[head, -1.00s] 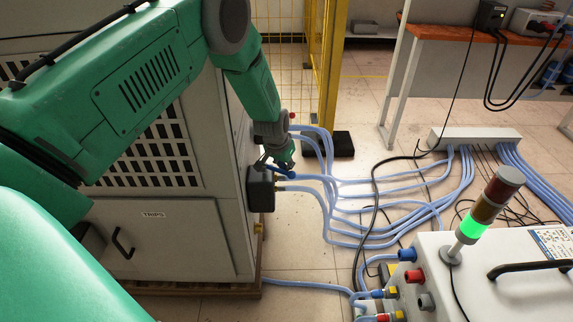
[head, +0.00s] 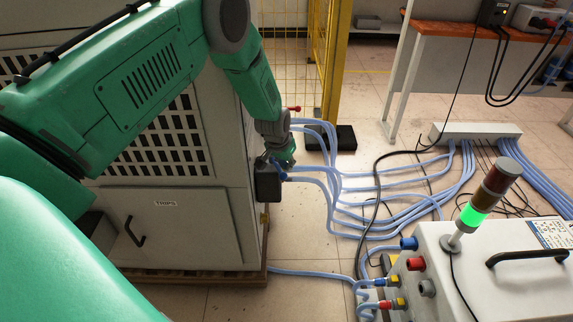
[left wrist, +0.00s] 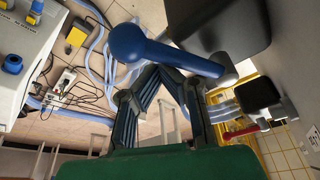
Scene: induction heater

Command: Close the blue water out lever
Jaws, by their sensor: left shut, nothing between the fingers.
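The blue water out lever (left wrist: 165,55) is large in the left wrist view. Its round end is at the left, and its bar runs right to a grey stem beside a black box (left wrist: 215,30). In the head view only a small blue part of the lever (head: 282,176) shows by the black box (head: 267,184) on the cabinet's side. My left gripper (head: 287,158) is just above it there. In the left wrist view the gripper's fingers (left wrist: 157,72) are shut and empty, their tips right at the lever's bar; I cannot tell whether they touch. My right gripper is not in view.
A red lever (left wrist: 245,132) on a second fitting is further along the cabinet side; it also shows in the head view (head: 293,109). Blue hoses (head: 330,180) run from the cabinet across the floor. A white machine with a lamp tower (head: 483,200) stands right. A yellow fence (head: 325,60) is behind.

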